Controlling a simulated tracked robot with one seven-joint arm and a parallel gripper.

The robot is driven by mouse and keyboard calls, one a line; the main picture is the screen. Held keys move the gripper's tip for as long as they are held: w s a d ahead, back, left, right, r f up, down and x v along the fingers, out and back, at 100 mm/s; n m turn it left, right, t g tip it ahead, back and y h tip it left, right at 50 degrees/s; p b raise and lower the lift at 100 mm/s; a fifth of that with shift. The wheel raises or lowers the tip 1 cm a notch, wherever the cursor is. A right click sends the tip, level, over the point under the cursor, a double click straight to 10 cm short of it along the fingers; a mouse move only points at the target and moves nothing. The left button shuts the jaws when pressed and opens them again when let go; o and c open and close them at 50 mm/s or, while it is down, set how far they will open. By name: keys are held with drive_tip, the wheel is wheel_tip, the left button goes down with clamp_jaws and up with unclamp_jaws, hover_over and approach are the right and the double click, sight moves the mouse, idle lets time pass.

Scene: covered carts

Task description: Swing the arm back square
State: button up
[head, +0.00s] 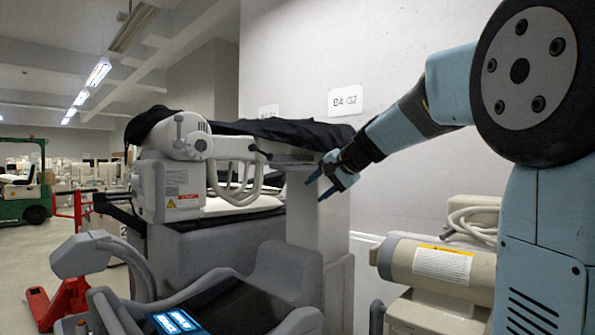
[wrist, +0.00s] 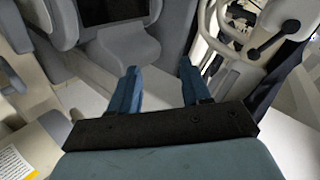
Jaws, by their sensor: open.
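A large grey and white cart (head: 217,245) stands at centre in the head view, partly under a black cover (head: 290,131). A white jointed arm (head: 232,148) lies across its top, from a round joint at the left towards the right. My gripper (head: 320,186) is open and empty, just right of that arm's far end, by the cart's grey column (head: 310,228). I cannot tell whether it touches either. In the wrist view my gripper's (wrist: 160,68) two blue fingers are apart with nothing between them. A white part with dark knobs (wrist: 262,38) shows at the upper right there.
A beige machine (head: 430,263) with a coiled hose stands right of the cart. A grey cart with a lit screen (head: 178,320) is in front. A red pallet jack (head: 62,298) and green forklift (head: 24,190) are at left. A pale wall (head: 400,40) closes the back.

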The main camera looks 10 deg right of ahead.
sight(306, 168)
drive_tip(key=w+d+r+m+t+y, duration=0.1)
drive_tip(key=w+d+r+m+t, duration=0.2)
drive_tip(key=w, duration=0.6)
drive_tip(key=w+d+r+m+t+y, duration=0.1)
drive_tip(key=w+d+r+m, duration=0.1)
drive_tip(key=w+d+r, duration=0.5)
drive_tip(key=x, duration=0.5)
drive_tip(key=f+x, duration=0.1)
drive_tip(key=x, duration=0.5)
drive_tip(key=f+x, duration=0.1)
drive_tip(key=x, duration=0.5)
drive_tip(key=shift+s+d+f, duration=0.15)
drive_tip(key=shift+s+d, duration=0.05)
drive_tip(key=shift+s, duration=0.05)
drive_tip(key=shift+f, duration=0.1)
clamp_jaws()
